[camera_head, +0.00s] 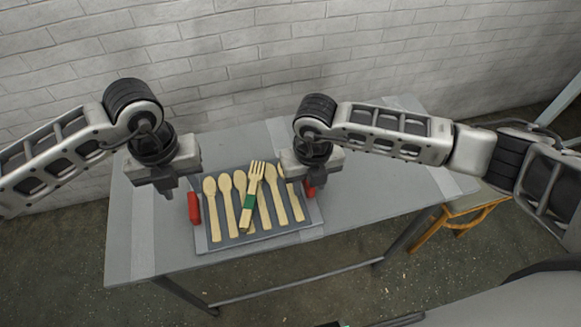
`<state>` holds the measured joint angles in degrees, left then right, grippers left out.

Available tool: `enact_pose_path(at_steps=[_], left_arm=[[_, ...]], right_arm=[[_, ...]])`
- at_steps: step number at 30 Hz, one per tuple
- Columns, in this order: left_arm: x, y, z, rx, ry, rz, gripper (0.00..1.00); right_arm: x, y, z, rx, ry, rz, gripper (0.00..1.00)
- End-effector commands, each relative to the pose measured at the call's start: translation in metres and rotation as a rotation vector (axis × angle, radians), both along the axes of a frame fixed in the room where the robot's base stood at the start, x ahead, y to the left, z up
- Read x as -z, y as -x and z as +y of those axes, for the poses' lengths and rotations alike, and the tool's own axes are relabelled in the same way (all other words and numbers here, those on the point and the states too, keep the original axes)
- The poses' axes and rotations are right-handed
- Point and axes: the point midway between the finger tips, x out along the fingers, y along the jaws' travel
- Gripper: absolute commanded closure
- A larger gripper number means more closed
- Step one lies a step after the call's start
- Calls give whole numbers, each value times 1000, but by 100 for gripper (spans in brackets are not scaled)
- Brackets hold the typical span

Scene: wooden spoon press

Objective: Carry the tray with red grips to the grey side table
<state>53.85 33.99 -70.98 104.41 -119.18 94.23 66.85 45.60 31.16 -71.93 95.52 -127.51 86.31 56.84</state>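The grey tray (312,213) lies on a grey table (390,182) and carries several wooden spoons (228,205) and a wooden fork (255,180). One utensil has a green band near its handle. A red grip (194,208) is on the tray's left side, and another red grip (309,188) is on its right side, partly hidden. My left gripper (168,193) is pointing down just left of and behind the left grip, apparently apart from it. My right gripper (308,180) is over the right grip; contact is unclear. The finger openings cannot be made out.
A wooden stool or chair (465,207) stands right of the table, partly hidden by my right arm. A white brick wall (240,60) runs behind the table. The tabletop is clear right of the tray. A pale grey surface (500,305) shows at the lower right.

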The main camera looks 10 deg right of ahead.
Motion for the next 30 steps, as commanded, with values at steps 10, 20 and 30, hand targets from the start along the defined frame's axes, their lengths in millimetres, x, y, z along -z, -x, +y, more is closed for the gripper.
enact_pose_path(at_steps=[10, 20, 30], left_arm=[[-43, 0, 0, -1, -1, -1, 62], [-44, 0, 0, -1, -1, 0, 62], [-44, 0, 0, -1, 0, 0, 62]], right_arm=[[-1, 0, 0, 0, 0, 0, 62], [-54, -1, 0, -2, -1, -5, 62], [-112, 0, 0, 0, -1, -3, 62]])
